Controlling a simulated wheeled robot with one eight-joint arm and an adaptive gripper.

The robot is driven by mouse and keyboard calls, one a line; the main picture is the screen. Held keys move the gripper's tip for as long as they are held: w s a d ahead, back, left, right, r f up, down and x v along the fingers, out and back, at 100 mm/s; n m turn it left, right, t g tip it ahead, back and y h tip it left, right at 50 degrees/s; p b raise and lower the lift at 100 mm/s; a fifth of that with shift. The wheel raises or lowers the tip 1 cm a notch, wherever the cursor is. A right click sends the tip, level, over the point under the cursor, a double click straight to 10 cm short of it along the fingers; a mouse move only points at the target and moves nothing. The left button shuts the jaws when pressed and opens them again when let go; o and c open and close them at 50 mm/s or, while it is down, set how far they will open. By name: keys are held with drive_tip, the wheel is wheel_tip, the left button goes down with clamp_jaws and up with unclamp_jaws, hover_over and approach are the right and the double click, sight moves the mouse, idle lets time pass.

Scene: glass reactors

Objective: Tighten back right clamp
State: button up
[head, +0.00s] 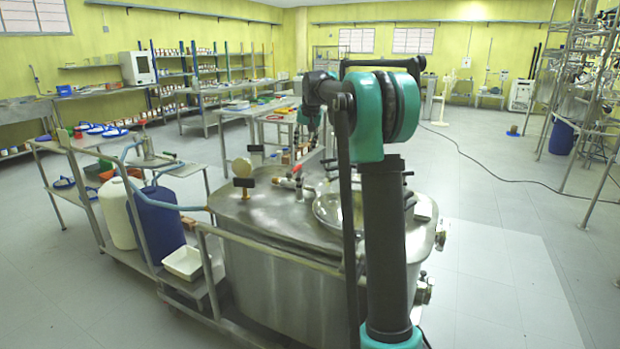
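A large steel vessel (265,255) stands in front of me. A round lid (328,212) is on its top, partly hidden behind my arm. Black clamp handles (408,176) show at the lid's right side, just right of my arm. Another dark fitting (331,163) shows at its back left. I cannot tell how tight any clamp is.
Valves and a red-handled fitting (302,174) stand on the vessel top left of the lid. A metal cart (215,268) carries a blue drum (160,225) and a white tray (186,262). Floor on the right is open, crossed by a cable (490,165).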

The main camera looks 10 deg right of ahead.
sight(300, 172)
drive_tip(key=x, duration=1.7)
drive_tip(key=shift+d+f, duration=0.15)
drive_tip(key=shift+f, duration=0.1)
drive_tip(key=shift+c, duration=0.3)
clamp_jaws()
